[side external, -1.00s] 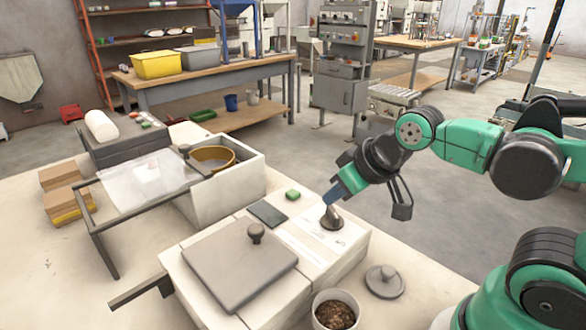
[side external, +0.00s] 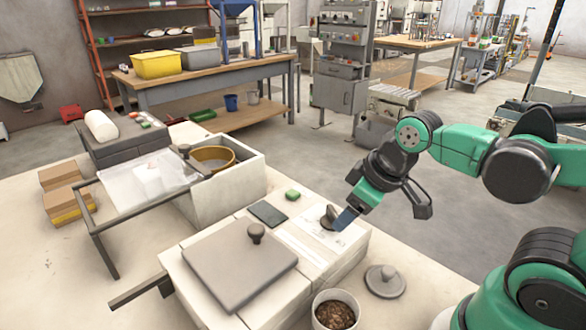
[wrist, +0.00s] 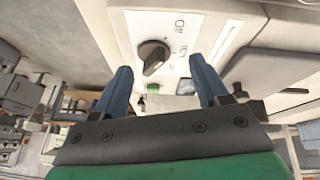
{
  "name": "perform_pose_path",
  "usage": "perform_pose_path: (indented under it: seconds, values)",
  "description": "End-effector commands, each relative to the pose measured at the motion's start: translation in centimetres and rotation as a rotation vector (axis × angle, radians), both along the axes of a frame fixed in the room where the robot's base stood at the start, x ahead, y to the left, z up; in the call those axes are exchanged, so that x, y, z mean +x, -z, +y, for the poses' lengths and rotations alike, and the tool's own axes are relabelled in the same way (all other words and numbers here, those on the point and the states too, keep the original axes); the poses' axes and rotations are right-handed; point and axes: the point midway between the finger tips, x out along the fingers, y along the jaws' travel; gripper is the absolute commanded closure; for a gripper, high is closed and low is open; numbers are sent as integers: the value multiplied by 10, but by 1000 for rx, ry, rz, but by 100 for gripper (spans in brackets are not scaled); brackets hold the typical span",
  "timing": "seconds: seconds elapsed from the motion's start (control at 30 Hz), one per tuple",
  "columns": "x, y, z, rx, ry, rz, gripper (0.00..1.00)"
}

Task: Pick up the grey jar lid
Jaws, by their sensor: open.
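The grey jar lid (side external: 384,281), round with a small knob on top, lies on the pale bench in the side external view. It is right of an open jar (side external: 336,313) filled with brown pellets. My gripper (side external: 346,218) is up and left of the lid in the picture, close to the dark dial (side external: 328,217) on the machine's white panel. In the wrist view my gripper (wrist: 163,85) is open with nothing between its blue fingers. The dial (wrist: 153,57) lies beyond the fingertips. The jar lid cannot be made out in the wrist view.
A large square grey cover (side external: 240,262) with a knob lies on the machine. A dark pad (side external: 268,214) and a green block (side external: 292,195) sit behind the panel. A grey bar (side external: 140,290) juts out at front left.

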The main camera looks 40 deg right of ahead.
Motion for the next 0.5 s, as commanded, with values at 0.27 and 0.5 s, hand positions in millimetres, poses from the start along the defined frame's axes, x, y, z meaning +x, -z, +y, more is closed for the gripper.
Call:
perform_pose_path:
  seconds: [0.27, 0.5]
  values:
    - [-58, 35, -23, -105, -447, 379, 33]
    - [-70, 43, -25, -96, -560, 446, 33]
